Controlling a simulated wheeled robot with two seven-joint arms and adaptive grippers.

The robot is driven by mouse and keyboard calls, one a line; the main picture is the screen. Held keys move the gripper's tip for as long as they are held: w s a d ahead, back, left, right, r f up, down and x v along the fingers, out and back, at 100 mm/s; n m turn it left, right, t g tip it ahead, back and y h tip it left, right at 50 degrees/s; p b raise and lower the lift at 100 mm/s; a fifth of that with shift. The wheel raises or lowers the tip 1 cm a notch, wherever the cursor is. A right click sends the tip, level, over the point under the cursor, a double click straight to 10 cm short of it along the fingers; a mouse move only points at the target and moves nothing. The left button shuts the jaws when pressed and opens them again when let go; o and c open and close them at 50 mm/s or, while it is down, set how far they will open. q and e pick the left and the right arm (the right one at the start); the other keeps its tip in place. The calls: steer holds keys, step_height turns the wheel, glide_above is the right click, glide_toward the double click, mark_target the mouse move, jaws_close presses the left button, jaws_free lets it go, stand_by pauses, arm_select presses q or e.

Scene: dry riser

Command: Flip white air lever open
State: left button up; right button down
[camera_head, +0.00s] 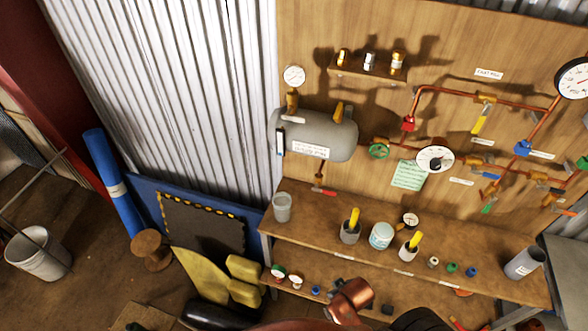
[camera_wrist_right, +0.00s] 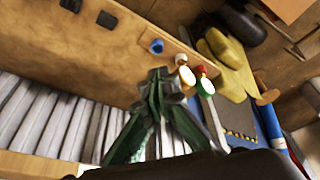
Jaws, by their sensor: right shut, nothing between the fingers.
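A small white lever-like piece (camera_head: 293,119) sits on the top left of the grey tank (camera_head: 340,140), below a brass fitting and a round gauge (camera_head: 294,75). It looks roughly level, but it is too small to tell its exact setting. My right gripper (camera_wrist_right: 160,78) shows in the right wrist view with its green fingers closed together at the tips and nothing between them. The fingers are in front of the wooden bench, near small round knobs. The white lever cannot be made out in the wrist view. My left gripper is not in view.
Copper pipes with coloured valves run along the board at right. Red, white and blue knobs (camera_wrist_right: 156,46) sit near my right gripper.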

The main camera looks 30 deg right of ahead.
steer(key=w+a+r+m+t+y, duration=0.35)
steer(key=w+a+r+t, duration=0.35)
steer(key=w+r, duration=0.6)
steer(key=w+a+r+m+t+y, duration=0.2)
steer(key=w+a+r+m+t, duration=0.35)
steer(key=w+r, duration=0.75)
steer(key=w+d+r+m+t+h, duration=0.1)
steer(key=w+r+m+t+h, duration=0.3)
steer(key=r+m+t, duration=0.55)
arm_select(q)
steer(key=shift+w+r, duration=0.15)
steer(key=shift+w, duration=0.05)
arm_select(e)
steer(key=d+r+m+g+h, duration=0.3)
steer(key=d+m+g+h, duration=0.1)
steer(key=m+h, duration=0.7)
steer(key=d+r+m+g+h, duration=0.4)
steer(key=m+h, duration=0.6)
steer(key=m, duration=0.6)
steer(key=shift+s+d+g+h, duration=0.35)
steer(key=shift+s+d, duration=0.1)
steer(key=shift+d, duration=0.65)
steer(key=shift+m, duration=0.25)
